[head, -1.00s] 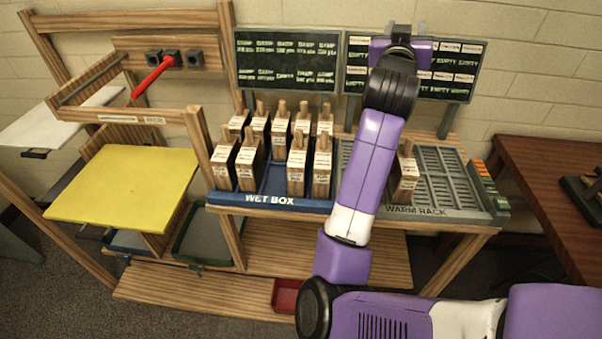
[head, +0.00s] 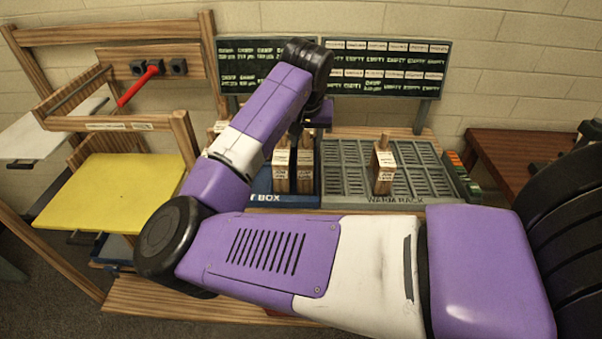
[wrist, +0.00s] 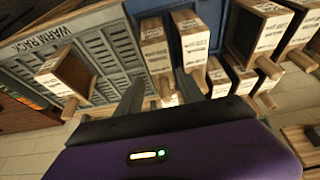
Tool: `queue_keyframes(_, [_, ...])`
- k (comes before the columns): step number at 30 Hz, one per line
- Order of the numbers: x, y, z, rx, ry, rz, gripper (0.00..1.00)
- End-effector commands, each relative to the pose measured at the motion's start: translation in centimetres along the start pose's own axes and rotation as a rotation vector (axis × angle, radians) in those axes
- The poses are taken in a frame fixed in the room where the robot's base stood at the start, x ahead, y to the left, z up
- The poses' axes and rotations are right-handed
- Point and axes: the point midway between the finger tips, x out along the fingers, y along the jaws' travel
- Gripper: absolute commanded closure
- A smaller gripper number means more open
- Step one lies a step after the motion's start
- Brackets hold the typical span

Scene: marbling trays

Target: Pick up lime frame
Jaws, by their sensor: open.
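No lime-coloured frame can be made out; the wooden frames look alike and their labels are too small to read. Two upright frames (head: 281,172) (head: 305,170) show in the blue wet box (head: 283,201); my arm hides most others. In the wrist view the near pair (wrist: 154,45) (wrist: 188,40) stands just beyond my gripper (wrist: 160,92). My gripper is open, its dark fingers spread and nothing held between them. One more frame (head: 383,172) stands on the grey warm rack (head: 430,183), which is also in the wrist view (wrist: 112,47).
Dark label boards (head: 385,70) stand behind the boxes. A yellow board (head: 110,190) lies at the left below a red handle (head: 138,84). A brown table (head: 510,150) is at the right. More wet-box frames (wrist: 258,35) crowd close beside my gripper in the wrist view.

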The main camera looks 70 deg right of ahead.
Motion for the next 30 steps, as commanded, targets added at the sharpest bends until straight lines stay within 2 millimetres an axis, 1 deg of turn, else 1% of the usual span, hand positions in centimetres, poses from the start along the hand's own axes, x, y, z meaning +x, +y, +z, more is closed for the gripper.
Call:
queue_keyframes(10, [3.2, -0.1, -0.2, -0.007, 0.000, 0.000, 0.55])
queue_keyframes(18, [6.9, -0.2, -0.4, -0.007, 0.002, 0.000, 0.55])
queue_keyframes(22, [7.6, -0.2, -0.4, -0.006, 0.004, 0.000, 0.55])
queue_keyframes(27, [7.6, -0.1, -0.4, -0.006, 0.004, 0.000, 0.55])
queue_keyframes(28, [7.6, -0.1, -0.4, -0.006, 0.004, 0.001, 0.56])
queue_keyframes(30, [7.6, -0.2, -0.4, -0.006, 0.004, 0.001, 0.70])
